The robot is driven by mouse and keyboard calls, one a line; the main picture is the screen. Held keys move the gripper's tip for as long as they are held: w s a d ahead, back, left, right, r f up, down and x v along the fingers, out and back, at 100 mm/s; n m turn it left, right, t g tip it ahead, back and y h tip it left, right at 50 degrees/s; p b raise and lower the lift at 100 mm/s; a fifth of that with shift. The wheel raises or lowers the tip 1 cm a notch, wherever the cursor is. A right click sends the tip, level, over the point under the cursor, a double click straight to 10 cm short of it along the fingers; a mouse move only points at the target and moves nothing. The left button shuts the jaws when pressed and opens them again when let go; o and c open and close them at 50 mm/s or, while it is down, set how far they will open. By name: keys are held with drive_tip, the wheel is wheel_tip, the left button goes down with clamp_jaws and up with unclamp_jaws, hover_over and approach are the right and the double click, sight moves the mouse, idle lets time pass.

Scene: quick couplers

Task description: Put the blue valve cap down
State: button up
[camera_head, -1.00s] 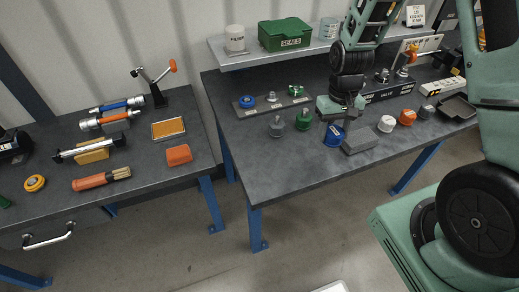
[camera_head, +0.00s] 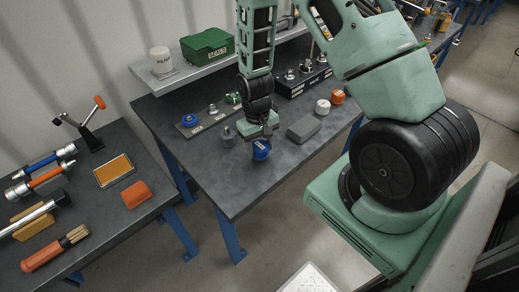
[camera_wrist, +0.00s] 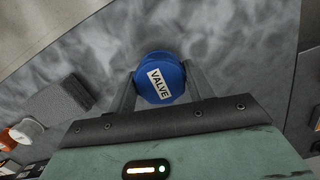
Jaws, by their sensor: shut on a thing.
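The blue valve cap (camera_head: 261,152) is in my gripper (camera_head: 261,141), low over the dark workbench (camera_head: 231,196) near its front edge. In the wrist view the cap (camera_wrist: 172,69) lies between the two fingers of my gripper (camera_wrist: 160,82), with its white VALVE label facing the camera. The fingers are shut on its sides. I cannot tell whether its underside touches the bench.
A grey block (camera_head: 304,127) lies right of the cap. A grey cap (camera_head: 228,137) stands to the left. White (camera_head: 322,106) and orange (camera_head: 337,96) caps stand farther right. A plate with a blue cap (camera_head: 190,119) lies behind. The bench's front left is clear.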

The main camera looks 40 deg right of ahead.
drive_tip(key=shift+f, duration=1.15)
drive_tip(key=shift+f, duration=0.2)
drive_tip(key=o, duration=1.1)
drive_tip(key=shift+r, duration=0.1)
